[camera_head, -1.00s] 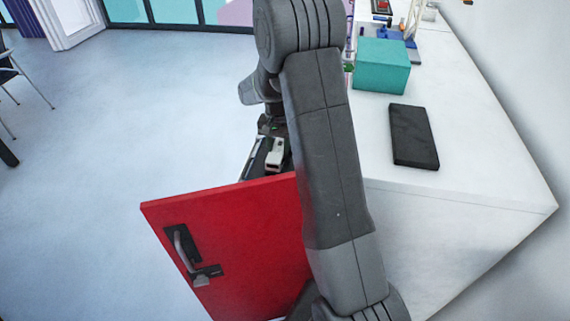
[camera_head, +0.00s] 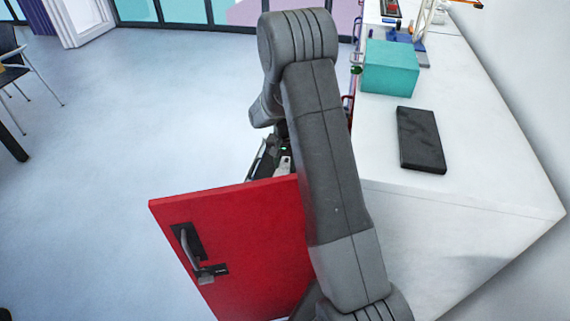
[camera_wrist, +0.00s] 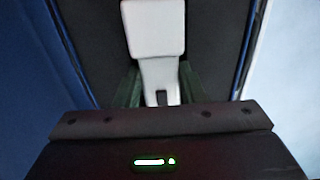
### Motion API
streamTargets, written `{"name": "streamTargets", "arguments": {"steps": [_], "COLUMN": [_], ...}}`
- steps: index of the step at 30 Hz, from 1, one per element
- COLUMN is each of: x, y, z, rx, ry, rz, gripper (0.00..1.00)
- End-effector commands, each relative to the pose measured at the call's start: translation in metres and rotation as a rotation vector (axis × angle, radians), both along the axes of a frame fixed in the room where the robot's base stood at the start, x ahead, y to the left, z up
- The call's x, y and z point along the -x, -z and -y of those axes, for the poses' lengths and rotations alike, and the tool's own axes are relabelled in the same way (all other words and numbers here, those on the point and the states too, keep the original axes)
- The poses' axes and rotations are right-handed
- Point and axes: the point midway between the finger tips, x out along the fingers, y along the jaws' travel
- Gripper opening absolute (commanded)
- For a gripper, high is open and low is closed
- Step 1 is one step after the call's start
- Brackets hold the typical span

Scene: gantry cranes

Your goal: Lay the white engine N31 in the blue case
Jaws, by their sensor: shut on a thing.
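The white engine (camera_wrist: 153,28) is in the upper middle of the wrist view, with its narrower lower part between the dark green fingers. My gripper (camera_wrist: 158,85) is shut on it. In the head view a small pale part of the engine (camera_head: 284,164) shows just above the red door, beside my arm; the rest is hidden. In the wrist view a blue wall (camera_wrist: 28,70) stands at the left of a dark surface behind the engine. It may be the blue case, but I cannot tell. I cannot tell whether the engine touches the dark surface.
A red door (camera_head: 235,240) with a metal handle stands open in front of my gripper. The white counter (camera_head: 480,200) to the right carries a teal box (camera_head: 390,68) and a black flat block (camera_head: 420,140). Open floor (camera_head: 150,120) lies to the left, with a chair (camera_head: 20,65) beyond.

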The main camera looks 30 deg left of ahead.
Motion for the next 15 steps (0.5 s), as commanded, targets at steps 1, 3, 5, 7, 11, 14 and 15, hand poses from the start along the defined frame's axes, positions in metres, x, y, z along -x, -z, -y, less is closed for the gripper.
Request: {"name": "streamTargets", "arguments": {"steps": [1, 3, 5, 7, 11, 14, 15], "x": [0.0007, 0.0009, 0.0012, 0.0017, 0.0025, 0.003, 0.0031], "y": [0.0055, 0.0083, 0.0109, 0.0123, 0.0137, 0.0124, 0.0105], "z": [0.0008, 0.0011, 0.0014, 0.002, 0.0031, 0.0036, 0.0038], "rx": [0.003, 0.003, 0.004, 0.006, 0.009, 0.011, 0.011], "ry": [0.0, 0.0, 0.0, 0.001, 0.001, 0.001, 0.002], "rz": [-0.002, -0.003, -0.004, -0.005, -0.009, -0.01, -0.01], "gripper": [0.05, 0.05, 0.05, 0.4, 0.54, 0.54, 0.54]}}
